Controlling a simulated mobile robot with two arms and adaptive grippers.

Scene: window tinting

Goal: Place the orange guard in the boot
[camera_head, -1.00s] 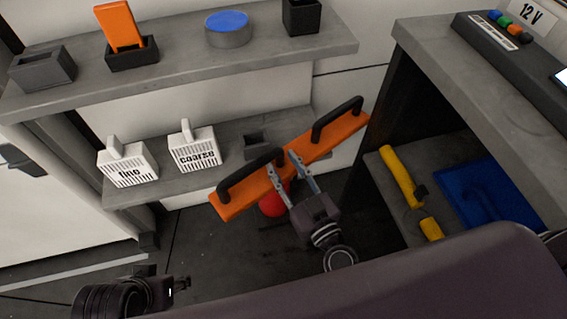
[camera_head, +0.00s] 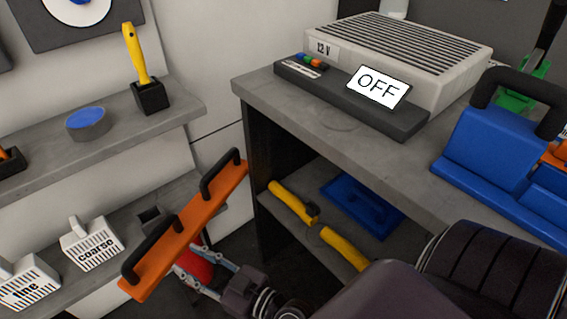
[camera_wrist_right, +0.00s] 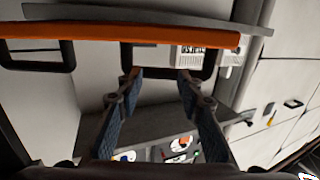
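The orange guard (camera_head: 190,228) is a long flat orange bar with two black handles. It is tilted in the air in front of the shelves, clear of the bench. My right gripper (camera_head: 195,264) is at its underside and appears to hold it. In the right wrist view the guard (camera_wrist_right: 150,36) crosses the top, and the two fingertips (camera_wrist_right: 160,75) are at one black handle, with a gap between them. The exact contact is hard to see. I cannot tell which thing is the boot. My left gripper is out of view.
A bench (camera_head: 275,95) with a 12 V unit (camera_head: 400,60) and OFF sign stands right. Its lower shelf holds yellow tools (camera_head: 292,203) and a blue tool (camera_head: 362,205). Two shelves at left carry a blue-topped disc (camera_head: 88,123), a black holder (camera_head: 151,97) and a coarse block (camera_head: 92,243).

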